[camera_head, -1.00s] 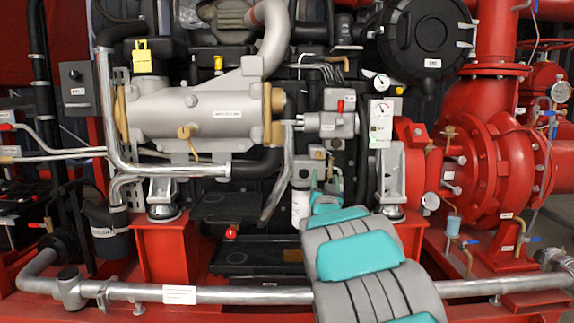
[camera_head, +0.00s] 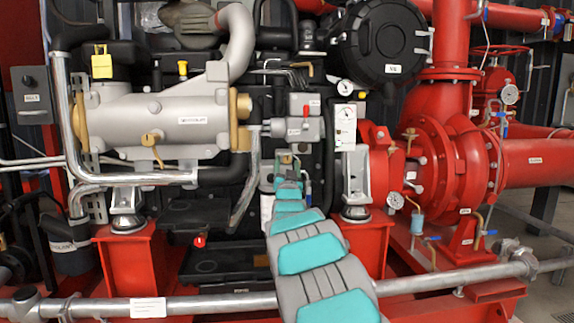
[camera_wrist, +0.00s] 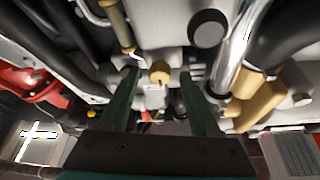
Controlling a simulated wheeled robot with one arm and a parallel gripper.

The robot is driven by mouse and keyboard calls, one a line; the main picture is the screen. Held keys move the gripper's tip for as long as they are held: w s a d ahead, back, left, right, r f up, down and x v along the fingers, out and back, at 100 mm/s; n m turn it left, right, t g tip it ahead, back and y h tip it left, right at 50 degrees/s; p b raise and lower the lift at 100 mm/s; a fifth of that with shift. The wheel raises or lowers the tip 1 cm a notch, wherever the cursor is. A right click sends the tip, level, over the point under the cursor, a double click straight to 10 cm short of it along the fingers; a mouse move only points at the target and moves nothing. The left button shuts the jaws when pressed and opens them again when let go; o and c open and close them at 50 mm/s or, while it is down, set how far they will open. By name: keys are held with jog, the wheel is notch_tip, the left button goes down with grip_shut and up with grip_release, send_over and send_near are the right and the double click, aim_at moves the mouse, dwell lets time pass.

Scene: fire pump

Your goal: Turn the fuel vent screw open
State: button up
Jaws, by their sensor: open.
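My gripper (camera_wrist: 159,80) shows in the wrist view with its two dark green fingers apart and nothing held between them. A small brass-coloured knob (camera_wrist: 159,72) shows between the fingertips, on a pale grey housing; it may be the fuel vent screw, but no label on it can be read. I cannot tell whether a finger touches it. In the head view my arm reaches up to the engine's middle, below a grey box with a red lever (camera_head: 306,122). The gripper (camera_head: 287,161) is small there, and the knob cannot be made out.
A silver heat exchanger (camera_head: 160,120) is left of my arm, and a red pump (camera_head: 440,165) is right. A horizontal pipe (camera_head: 220,302) crosses in front, beneath my arm. In the wrist view, a black round cap (camera_wrist: 208,29) and chrome pipe (camera_wrist: 233,52) are close by.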

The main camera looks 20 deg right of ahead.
jog(key=shift+w+d+r, duration=0.1)
jog(key=shift+w, duration=0.1)
jog(key=shift+c, duration=0.3)
grip_shut()
